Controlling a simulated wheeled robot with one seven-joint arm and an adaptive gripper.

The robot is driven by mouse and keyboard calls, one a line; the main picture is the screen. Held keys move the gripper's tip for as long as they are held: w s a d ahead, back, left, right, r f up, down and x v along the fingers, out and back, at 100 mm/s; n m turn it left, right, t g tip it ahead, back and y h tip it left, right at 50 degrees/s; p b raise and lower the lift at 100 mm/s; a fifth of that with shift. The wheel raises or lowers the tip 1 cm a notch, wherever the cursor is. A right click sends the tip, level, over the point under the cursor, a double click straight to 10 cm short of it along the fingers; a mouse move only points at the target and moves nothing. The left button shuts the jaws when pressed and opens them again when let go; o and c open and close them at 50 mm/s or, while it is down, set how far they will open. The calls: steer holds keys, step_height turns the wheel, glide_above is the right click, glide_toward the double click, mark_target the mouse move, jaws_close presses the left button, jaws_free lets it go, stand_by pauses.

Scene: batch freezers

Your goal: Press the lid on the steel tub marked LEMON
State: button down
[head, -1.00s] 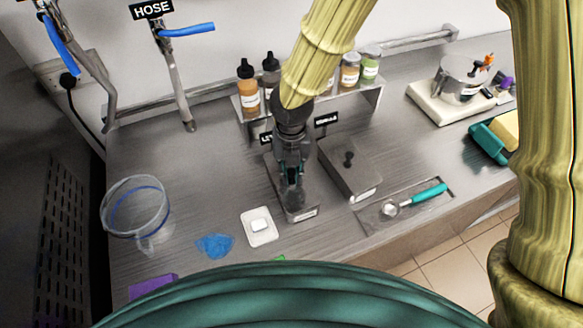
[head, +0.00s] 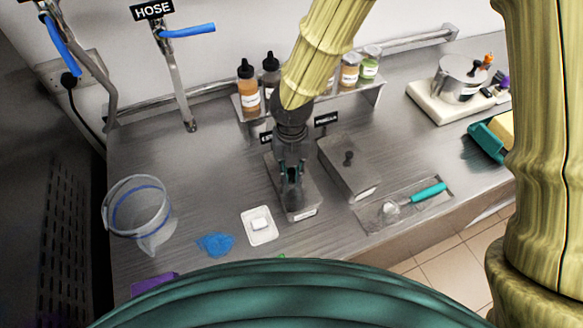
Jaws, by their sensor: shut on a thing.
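Two steel tubs stand side by side on the steel counter. The left tub (head: 302,211) has a small black sign (head: 267,137) behind it that begins with "LE"; the rest is hidden by my arm. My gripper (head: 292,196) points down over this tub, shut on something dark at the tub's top. I cannot tell whether it is the lid's knob, and the lid's seating is hidden by my gripper. The right tub (head: 368,190) has a lid on it with a black knob (head: 348,158), and a black sign (head: 326,119) behind it.
A small white tray (head: 260,238) and a blue cloth (head: 215,244) lie left of the tubs. A clear jug (head: 138,212) stands further left. A teal-handled scoop (head: 428,192) lies at right. A bottle rack (head: 375,92) stands behind.

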stand_by(0.3)
steer(key=c, duration=0.8)
jaws_free()
steer(key=shift+r, duration=0.15)
steer(key=shift+r+p, duration=3.4)
steer(key=shift+p, duration=0.15)
jaws_close()
